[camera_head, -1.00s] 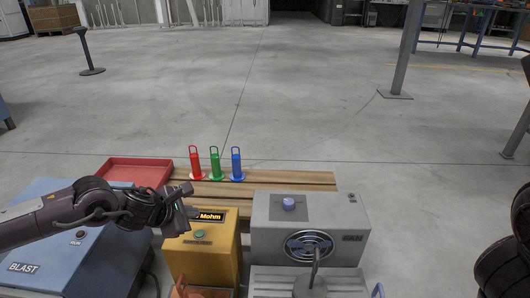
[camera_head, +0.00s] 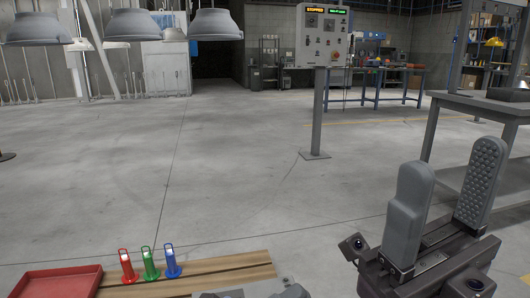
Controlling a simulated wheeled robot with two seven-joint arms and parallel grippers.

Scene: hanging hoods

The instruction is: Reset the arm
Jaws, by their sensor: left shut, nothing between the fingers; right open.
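My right gripper (camera_head: 437,205) stands large at the lower right. Its two grey padded fingers point up with a wide gap between them, so it is open and empty. Grey shapes at the bottom edge appear to be the tips of my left gripper (camera_head: 254,292), shut with nothing seen in it. They are cut off by the frame, and most of the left arm is out of view. The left gripper is in front of the wooden bench (camera_head: 222,271), near a grey surface that is mostly hidden.
Red (camera_head: 127,267), green (camera_head: 150,264) and blue (camera_head: 171,262) handled pieces stand on the bench beside a red tray (camera_head: 58,283). Grey hoods (camera_head: 136,24) hang at upper left. A control panel (camera_head: 324,35) stands on a post. A grey table (camera_head: 480,104) is right; the middle floor is clear.

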